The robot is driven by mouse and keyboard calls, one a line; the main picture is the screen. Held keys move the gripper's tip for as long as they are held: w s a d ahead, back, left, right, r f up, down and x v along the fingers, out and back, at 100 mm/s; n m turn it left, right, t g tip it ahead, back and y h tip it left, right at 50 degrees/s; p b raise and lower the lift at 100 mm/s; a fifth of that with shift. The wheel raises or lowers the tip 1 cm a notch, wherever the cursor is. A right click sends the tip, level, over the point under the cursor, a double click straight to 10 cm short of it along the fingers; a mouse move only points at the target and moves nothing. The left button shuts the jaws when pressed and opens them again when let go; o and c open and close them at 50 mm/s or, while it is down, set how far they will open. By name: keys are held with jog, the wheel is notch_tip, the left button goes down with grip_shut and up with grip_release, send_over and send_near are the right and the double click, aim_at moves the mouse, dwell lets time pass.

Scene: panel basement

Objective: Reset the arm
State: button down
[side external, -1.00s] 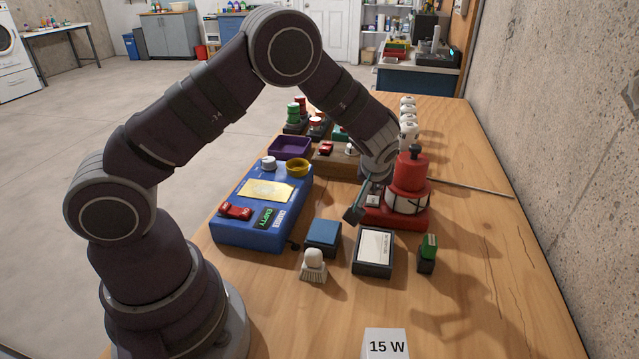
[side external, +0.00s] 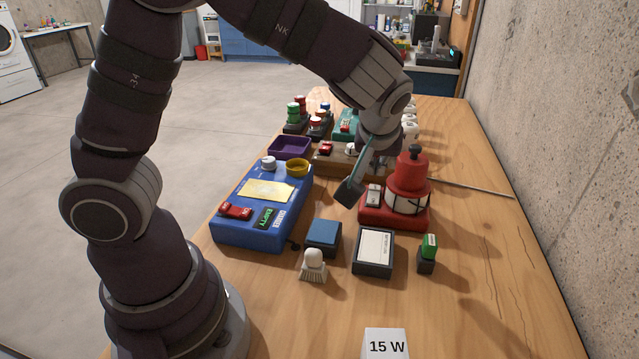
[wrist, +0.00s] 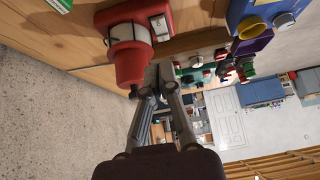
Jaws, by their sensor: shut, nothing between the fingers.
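My gripper (side external: 350,192) hangs above the table, between the blue box and the red device, tilted down and toward the camera. It is shut and empty. In the wrist view its fingers (wrist: 160,78) meet at the tips, in front of the red device. The red device (side external: 408,180) has a stacked red top with a dark knob, a white band and a small switch on its base. It also shows in the wrist view (wrist: 128,60). I cannot tell the exact gap between gripper and device.
A blue pad (side external: 323,235), a white brush (side external: 313,265), a framed card (side external: 374,250) and a green-topped stamp (side external: 428,252) stand in front. A purple tray (side external: 290,147) is behind.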

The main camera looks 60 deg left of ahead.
jog(key=shift+s+d+r, duration=0.25)
jog(key=s+r+m+h, duration=0.2)
jog(key=s+m, duration=0.2)
jog(key=s, duration=0.3)
jog(key=s+r+m+h, duration=0.3)
jog(key=s+m, duration=0.2)
jog(key=s, duration=0.2)
jog(key=shift+s+d, duration=0.15)
jog(key=shift+d, duration=0.15)
